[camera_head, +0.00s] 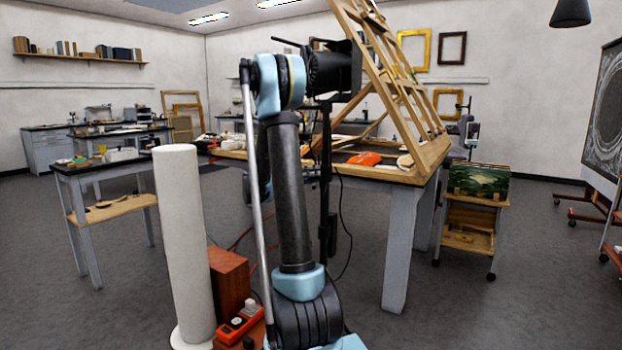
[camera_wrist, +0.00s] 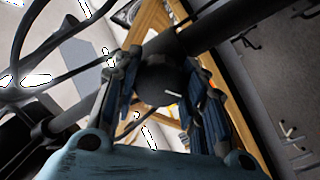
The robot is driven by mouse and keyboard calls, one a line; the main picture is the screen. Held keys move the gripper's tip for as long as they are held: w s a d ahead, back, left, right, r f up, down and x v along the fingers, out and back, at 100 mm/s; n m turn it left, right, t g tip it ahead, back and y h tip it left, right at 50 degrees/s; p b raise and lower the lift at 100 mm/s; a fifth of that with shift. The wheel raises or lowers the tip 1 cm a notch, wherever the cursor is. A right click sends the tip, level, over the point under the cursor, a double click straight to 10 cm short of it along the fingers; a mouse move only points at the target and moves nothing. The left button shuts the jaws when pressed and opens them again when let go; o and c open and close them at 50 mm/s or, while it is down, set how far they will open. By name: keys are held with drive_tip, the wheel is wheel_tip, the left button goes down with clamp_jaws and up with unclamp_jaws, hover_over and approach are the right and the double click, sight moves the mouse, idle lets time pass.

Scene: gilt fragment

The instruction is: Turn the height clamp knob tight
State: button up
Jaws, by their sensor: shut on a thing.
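The height clamp knob (camera_wrist: 160,75) is a dark, round knob with a short pale mark, seen in the wrist view beside a black bar (camera_wrist: 225,28). My gripper (camera_wrist: 168,90) is shut on it, with one ribbed finger on each side. In the head view, a black stand post (camera_head: 325,185) rises behind my arm to a bulky black unit (camera_head: 333,70). My arm's upper links cover part of the stand there. I cannot make out the knob or my fingertips in the head view.
A wooden easel frame (camera_head: 392,90) leans over a workbench (camera_head: 400,178) close to the stand. A white cylinder (camera_head: 182,235), a brown box (camera_head: 229,280) and an orange device (camera_head: 240,322) are near my arm. Cables hang by the post. Open floor (camera_head: 500,310) lies at right.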

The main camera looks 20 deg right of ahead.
drive_tip(key=shift+n, duration=0.6)
drive_tip(key=o, duration=1.1)
drive_tip(key=shift+w, duration=0.1)
drive_tip(key=shift+c, duration=0.2)
drive_tip(key=s+a, duration=0.1)
drive_tip(key=a, duration=1.1)
drive_tip(key=shift+f, duration=0.15)
drive_tip(key=shift+s, duration=0.15)
